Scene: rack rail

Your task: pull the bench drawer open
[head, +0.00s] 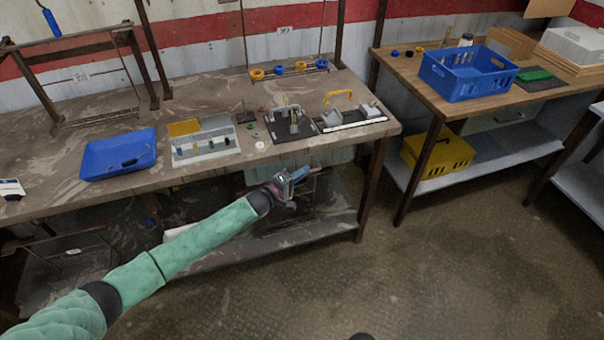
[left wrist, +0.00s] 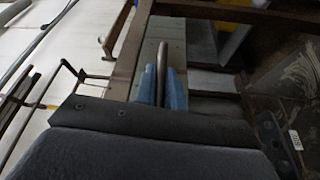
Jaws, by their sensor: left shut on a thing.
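The bench drawer (head: 338,156) shows as a pale grey-green front under the right part of the worn bench top (head: 215,95). My left gripper (head: 290,183) reaches in from the left and is at the drawer front, just below the bench edge. In the left wrist view its two blue fingers (left wrist: 162,88) are shut on the drawer handle (left wrist: 162,62), a thin bar between them. In the head view the gripper hides the handle. I cannot tell whether the drawer stands out from the bench. My right gripper is not in view.
A blue tray (head: 118,155), boards with parts and a yellow handle lie on the bench top. A lower shelf (head: 320,228) is under the drawer. A second bench at right holds a blue crate (head: 467,75), with a yellow crate (head: 437,152) below. The floor in front is clear.

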